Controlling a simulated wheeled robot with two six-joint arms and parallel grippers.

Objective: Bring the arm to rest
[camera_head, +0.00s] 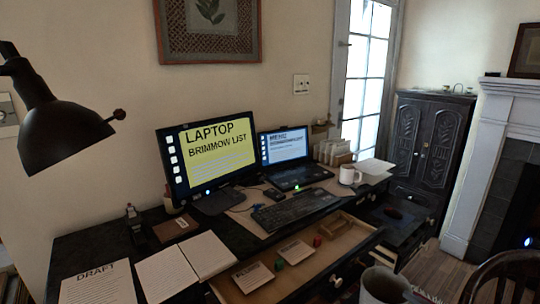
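Neither of my grippers and no arm of mine can be made out in the head view. The dark desk (85,240) runs across the middle of the view. On it stand a monitor (215,152) with a yellow screen reading "LAPTOP BRIMMOW LIST" and an open laptop (283,147). A black keyboard (295,208) lies in front of them. A white mug (349,175) stands to the right.
An open drawer (330,250) juts out at the front, holding cards and small coloured items. Papers (165,272) lie at the desk's left. A dark lamp (65,135) hangs at left. A grey container (385,285) and a chair back (505,262) are near.

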